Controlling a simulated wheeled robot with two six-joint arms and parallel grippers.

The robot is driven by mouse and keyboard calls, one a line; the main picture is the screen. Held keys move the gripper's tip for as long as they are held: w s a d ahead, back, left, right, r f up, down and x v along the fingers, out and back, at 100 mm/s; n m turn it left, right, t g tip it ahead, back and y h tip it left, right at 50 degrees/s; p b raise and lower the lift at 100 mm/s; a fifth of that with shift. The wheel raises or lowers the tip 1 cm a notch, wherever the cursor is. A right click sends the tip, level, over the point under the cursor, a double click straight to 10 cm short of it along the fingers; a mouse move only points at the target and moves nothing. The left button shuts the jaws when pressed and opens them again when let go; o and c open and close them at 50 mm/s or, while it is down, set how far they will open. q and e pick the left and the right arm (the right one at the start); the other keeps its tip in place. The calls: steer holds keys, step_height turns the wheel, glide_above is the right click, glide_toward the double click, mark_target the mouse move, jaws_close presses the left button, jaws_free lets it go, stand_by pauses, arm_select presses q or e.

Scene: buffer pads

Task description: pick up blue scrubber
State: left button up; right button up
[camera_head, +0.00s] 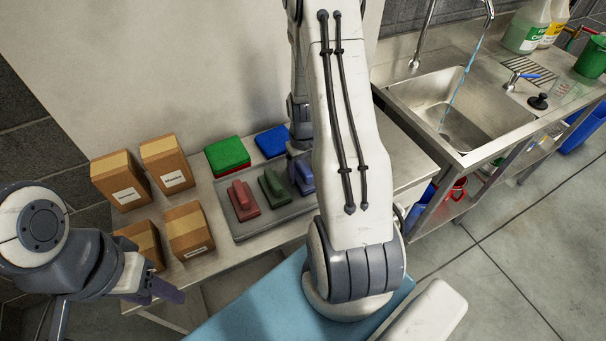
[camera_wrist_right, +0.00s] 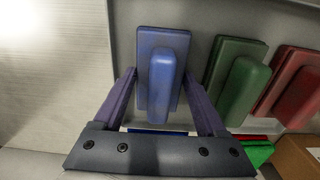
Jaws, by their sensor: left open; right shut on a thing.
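The blue scrubber (camera_head: 304,178) sits at the right end of the grey tray (camera_head: 240,229), partly hidden by my right arm in the head view. In the right wrist view the blue scrubber (camera_wrist_right: 163,60) lies between the fingers of my right gripper (camera_wrist_right: 159,84), which is shut on its sides. It appears to be still on or very close to the tray. A green scrubber (camera_head: 273,186) and a red scrubber (camera_head: 243,200) stand beside it in the tray. My left gripper (camera_head: 153,288) is empty and open, low at the left, away from the scrubbers.
Green pads (camera_head: 228,153) and blue pads (camera_head: 271,141) lie behind the tray. Several cardboard boxes (camera_head: 167,165) stand left of it. A steel sink (camera_head: 460,115) is at the right. The bench right of my right arm (camera_head: 405,165) looks clear.

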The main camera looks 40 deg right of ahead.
mark_target(305, 164)
steer(key=shift+r, duration=0.45)
steer(key=r, duration=0.1)
steer(key=r+b, duration=0.1)
steer(key=r, duration=0.1)
steer(key=shift+w+d+r, duration=0.15)
steer(key=shift+d+r, duration=0.15)
steer(key=shift+d, duration=0.1)
steer(key=w+d+r+b, duration=0.1)
steer(key=d+r, duration=0.5)
steer(key=d, duration=0.4)
steer(key=shift+w+d+r+b, duration=0.15)
steer(key=shift+d+r+b, duration=0.15)
steer(key=shift+d+b, duration=0.1)
